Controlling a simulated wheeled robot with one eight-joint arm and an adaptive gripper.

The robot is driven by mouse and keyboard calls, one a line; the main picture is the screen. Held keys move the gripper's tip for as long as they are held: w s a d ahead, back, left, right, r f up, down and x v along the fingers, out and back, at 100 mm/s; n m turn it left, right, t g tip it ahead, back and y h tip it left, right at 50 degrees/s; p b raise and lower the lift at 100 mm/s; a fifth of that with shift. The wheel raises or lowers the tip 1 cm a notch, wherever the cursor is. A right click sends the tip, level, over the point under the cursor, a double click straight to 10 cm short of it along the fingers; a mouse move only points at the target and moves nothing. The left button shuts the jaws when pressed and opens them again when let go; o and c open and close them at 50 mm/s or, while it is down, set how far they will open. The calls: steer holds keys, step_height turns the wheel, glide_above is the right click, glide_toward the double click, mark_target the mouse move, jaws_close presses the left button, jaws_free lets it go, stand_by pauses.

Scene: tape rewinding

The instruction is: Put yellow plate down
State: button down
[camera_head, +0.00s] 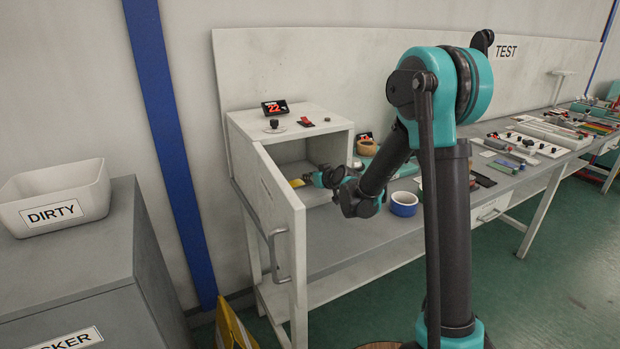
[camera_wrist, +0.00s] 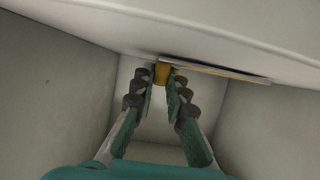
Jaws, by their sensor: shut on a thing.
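The yellow plate (camera_head: 297,183) shows as a small yellow piece inside the open white cabinet (camera_head: 318,113). My gripper (camera_head: 312,180) reaches into the cabinet from the right and is shut on the plate. In the wrist view, a yellow part (camera_wrist: 161,73) sits between the fingertips of my gripper (camera_wrist: 161,86). A thin, pale strip with a yellowish edge extends right from there; I cannot tell if it is part of the plate. Most of the plate is hidden, and I cannot tell if it touches the cabinet floor.
The cabinet door (camera_head: 272,220) stands open at the left. Cabinet walls (camera_wrist: 250,120) are close on both sides of my gripper. A blue-rimmed roll (camera_head: 404,204) lies on the workbench (camera_head: 345,246) right of the cabinet. A DIRTY bin (camera_head: 55,190) stands far left.

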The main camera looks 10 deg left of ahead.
steer(key=shift+f, duration=0.15)
steer(key=c, duration=1.9)
jaws_free()
steer(key=shift+c, duration=0.2)
steer(key=o, duration=0.4)
steer(key=v, duration=1.2)
